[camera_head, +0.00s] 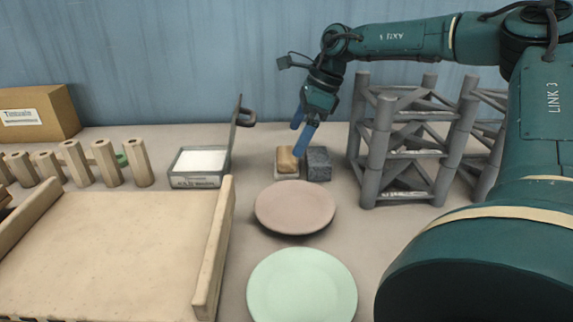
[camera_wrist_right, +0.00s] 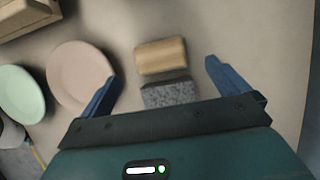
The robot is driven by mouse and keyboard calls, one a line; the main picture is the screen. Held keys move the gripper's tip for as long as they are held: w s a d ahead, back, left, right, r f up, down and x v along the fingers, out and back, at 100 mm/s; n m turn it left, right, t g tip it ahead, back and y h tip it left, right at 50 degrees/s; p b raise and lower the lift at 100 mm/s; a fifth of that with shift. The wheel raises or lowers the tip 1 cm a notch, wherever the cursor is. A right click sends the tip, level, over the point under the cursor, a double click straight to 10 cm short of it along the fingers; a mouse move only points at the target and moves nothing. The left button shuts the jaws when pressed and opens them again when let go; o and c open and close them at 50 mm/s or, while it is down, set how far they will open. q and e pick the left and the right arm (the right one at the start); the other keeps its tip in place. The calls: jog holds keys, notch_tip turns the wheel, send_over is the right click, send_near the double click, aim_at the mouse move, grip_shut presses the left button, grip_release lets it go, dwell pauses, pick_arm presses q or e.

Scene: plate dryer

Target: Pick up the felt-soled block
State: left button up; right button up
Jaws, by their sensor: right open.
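A small wooden block (camera_head: 288,158) with a pale layer under it lies on the table. A speckled dark grey block (camera_head: 319,162) sits close against its right side. The pale layer looks like a sole; I cannot tell for sure that it is felt. My right gripper (camera_head: 302,131) hangs above the two blocks, fingers pointing down, open and empty. In the right wrist view, the wooden block (camera_wrist_right: 160,56) and the grey block (camera_wrist_right: 170,94) both show between the spread fingers of the gripper (camera_wrist_right: 162,74). My left gripper is not in view.
A pink plate (camera_head: 295,208) and a green plate (camera_head: 302,285) lie in front of the blocks. A grey lattice frame (camera_head: 383,150) stands close on the right. An open tin (camera_head: 200,180) with raised lid, a wooden tray (camera_head: 110,240) and a pegged rack (camera_head: 105,162) are left.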

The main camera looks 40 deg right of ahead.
aim_at(289, 153)
jog(key=b+x, duration=0.1)
jog(key=x, duration=0.6)
jog(key=shift+s, duration=0.1)
jog(key=shift+f, duration=0.2)
jog(key=shift+c, duration=0.2)
jog(key=c, duration=1)
notch_tip(289, 153, up, 10)
jog(key=shift+r+p, duration=0.1)
jog(key=shift+p, duration=0.7)
